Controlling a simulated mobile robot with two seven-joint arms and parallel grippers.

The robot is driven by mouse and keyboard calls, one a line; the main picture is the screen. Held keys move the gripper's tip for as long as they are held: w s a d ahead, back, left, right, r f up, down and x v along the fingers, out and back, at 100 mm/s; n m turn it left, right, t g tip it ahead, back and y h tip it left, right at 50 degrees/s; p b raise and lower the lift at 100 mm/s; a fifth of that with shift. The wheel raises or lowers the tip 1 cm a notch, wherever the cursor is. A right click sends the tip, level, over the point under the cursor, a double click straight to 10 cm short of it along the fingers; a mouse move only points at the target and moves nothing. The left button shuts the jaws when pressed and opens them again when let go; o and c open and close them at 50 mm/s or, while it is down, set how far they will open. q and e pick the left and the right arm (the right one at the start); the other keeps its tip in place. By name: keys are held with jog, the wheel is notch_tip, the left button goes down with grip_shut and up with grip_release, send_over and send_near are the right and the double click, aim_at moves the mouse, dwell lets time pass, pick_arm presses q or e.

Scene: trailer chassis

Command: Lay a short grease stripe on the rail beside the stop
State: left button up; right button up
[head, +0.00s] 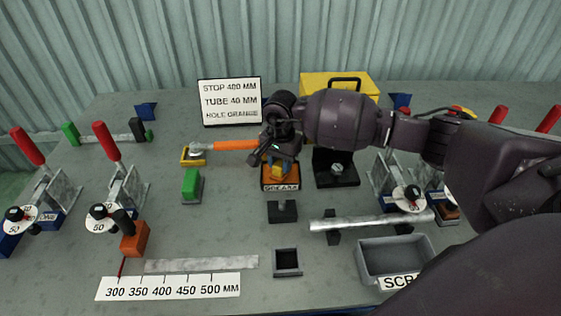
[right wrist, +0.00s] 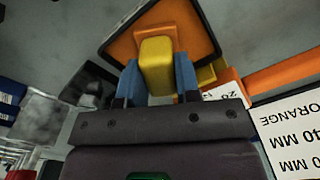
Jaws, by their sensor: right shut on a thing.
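My right gripper (head: 279,160) is at the grease holder (head: 281,187), a small box with a label reading GREASE at the middle of the table. In the right wrist view its blue fingers (right wrist: 157,82) are shut on a yellow grease applicator (right wrist: 156,62), in front of the holder's orange interior (right wrist: 125,48). I cannot tell whether the applicator touches the holder. A flat silver rail (head: 200,265) lies behind the millimetre scale at the front left. An orange block with a black knob (head: 135,240), apparently the stop, stands by its left end. My left gripper is not in view.
Red-handled clamps (head: 122,180) stand left. A silver tube (head: 370,220) rests on supports right of centre, near a grey scrap bin (head: 395,259). A small square socket (head: 287,262) stands right of the rail.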

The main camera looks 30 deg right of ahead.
aim_at(281, 161)
dwell(0.4)
jog(key=shift+r+p, duration=1.2)
jog(key=shift+r, duration=2.3)
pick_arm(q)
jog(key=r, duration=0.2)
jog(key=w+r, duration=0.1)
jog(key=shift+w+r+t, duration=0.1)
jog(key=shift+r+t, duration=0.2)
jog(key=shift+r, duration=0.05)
